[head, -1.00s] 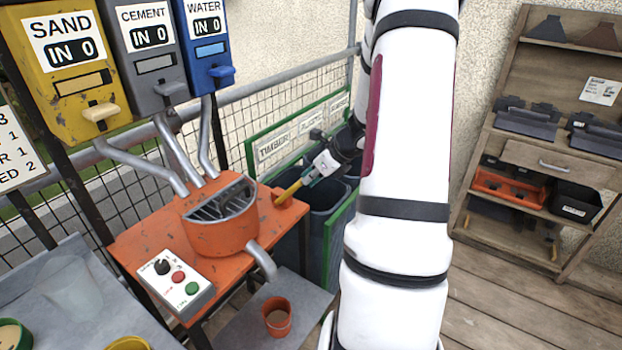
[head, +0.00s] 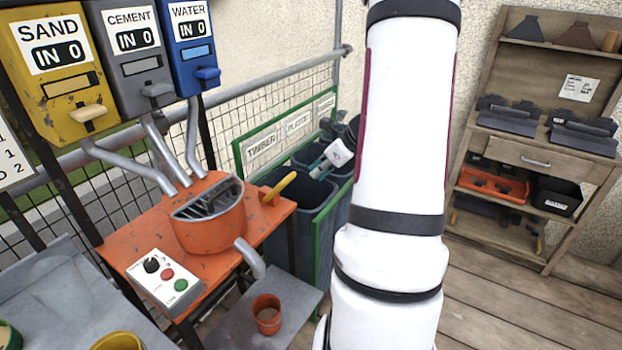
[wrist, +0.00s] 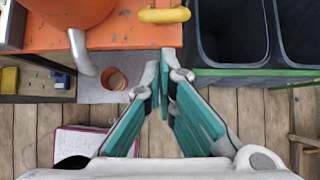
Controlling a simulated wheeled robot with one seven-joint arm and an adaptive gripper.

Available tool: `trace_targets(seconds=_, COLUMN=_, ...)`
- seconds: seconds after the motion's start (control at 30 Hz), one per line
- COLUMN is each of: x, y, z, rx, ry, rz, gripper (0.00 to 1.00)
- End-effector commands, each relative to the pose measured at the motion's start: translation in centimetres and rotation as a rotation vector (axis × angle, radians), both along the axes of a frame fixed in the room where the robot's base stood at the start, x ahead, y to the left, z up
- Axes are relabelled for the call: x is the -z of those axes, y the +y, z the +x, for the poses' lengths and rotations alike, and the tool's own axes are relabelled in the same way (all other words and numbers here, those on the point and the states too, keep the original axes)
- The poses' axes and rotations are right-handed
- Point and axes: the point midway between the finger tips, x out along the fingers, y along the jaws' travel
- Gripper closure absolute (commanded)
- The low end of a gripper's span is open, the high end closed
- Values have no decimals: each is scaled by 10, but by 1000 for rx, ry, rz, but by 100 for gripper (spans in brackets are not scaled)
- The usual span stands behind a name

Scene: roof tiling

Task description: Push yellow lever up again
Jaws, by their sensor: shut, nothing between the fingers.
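The yellow lever (head: 281,186) sticks out from the right side of the orange mixer (head: 212,222), tilted up to the right. In the wrist view the lever (wrist: 164,15) lies at the top edge, over the orange table edge. My gripper (head: 317,172) is right of the lever in the head view, with a gap between them. In the wrist view its teal-padded fingers (wrist: 165,72) are shut and empty, with the tips below the lever in the picture. My arm hides part of the bins behind it.
A control box (head: 163,280) with a knob and red and green buttons sits on the orange table. An orange bucket (head: 267,314) stands under the outlet pipe. Dark bins (head: 318,195) in a green frame are right of the lever. Shelves (head: 530,150) stand at the right.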

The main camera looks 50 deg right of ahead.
Motion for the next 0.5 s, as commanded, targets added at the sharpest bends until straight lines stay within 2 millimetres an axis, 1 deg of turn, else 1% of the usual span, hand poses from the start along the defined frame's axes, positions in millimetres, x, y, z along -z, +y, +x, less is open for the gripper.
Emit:
trace_targets(seconds=0.03, x=-8, y=-1, z=-5, rx=0, ry=0, rz=-3, gripper=100)
trace_targets(seconds=0.2, x=-23, y=-1, z=-15, rx=-1, ry=0, rz=-1, gripper=100)
trace_targets(seconds=0.33, x=-28, y=-1, z=-18, rx=0, ry=0, rz=0, gripper=100)
trace_targets(seconds=0.5, x=-28, y=-1, z=-18, rx=-1, ry=0, rz=1, gripper=100)
